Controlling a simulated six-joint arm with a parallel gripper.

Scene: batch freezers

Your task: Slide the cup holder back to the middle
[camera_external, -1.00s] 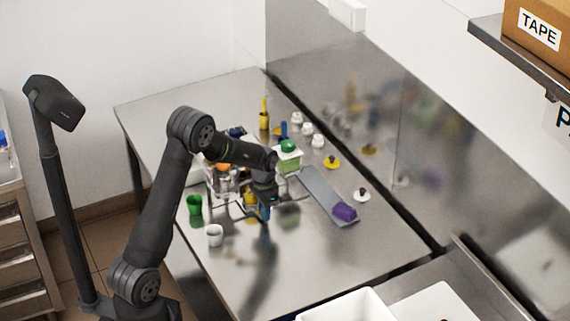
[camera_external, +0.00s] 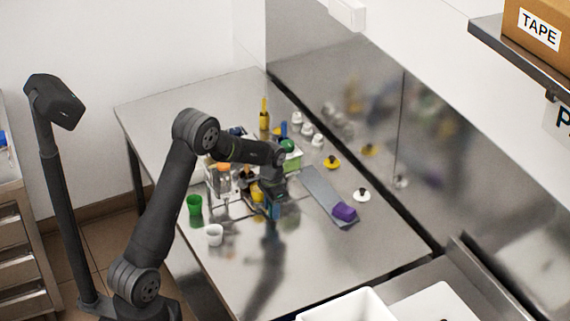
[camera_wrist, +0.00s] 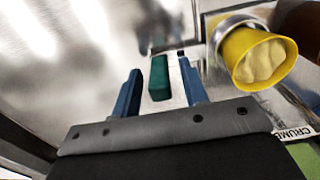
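A yellow cup (camera_wrist: 258,58) sits in a metal ring of the cup holder (camera_wrist: 222,32) at the upper right of the wrist view. The yellow cup also shows beside my gripper in the external view (camera_external: 257,195), where my arm partly hides the holder. A teal block (camera_wrist: 159,78) stands between my gripper's blue fingers (camera_wrist: 160,68), over a pale strip. Gaps show on both sides of it, so my gripper is open around it. Whether the block belongs to the holder is not clear. In the external view my gripper (camera_external: 273,213) is low over the table.
A green cup (camera_external: 195,204) and a white cup (camera_external: 214,235) stand at the left edge of the table. Toppings containers crowd behind my gripper. The front table area is clear.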

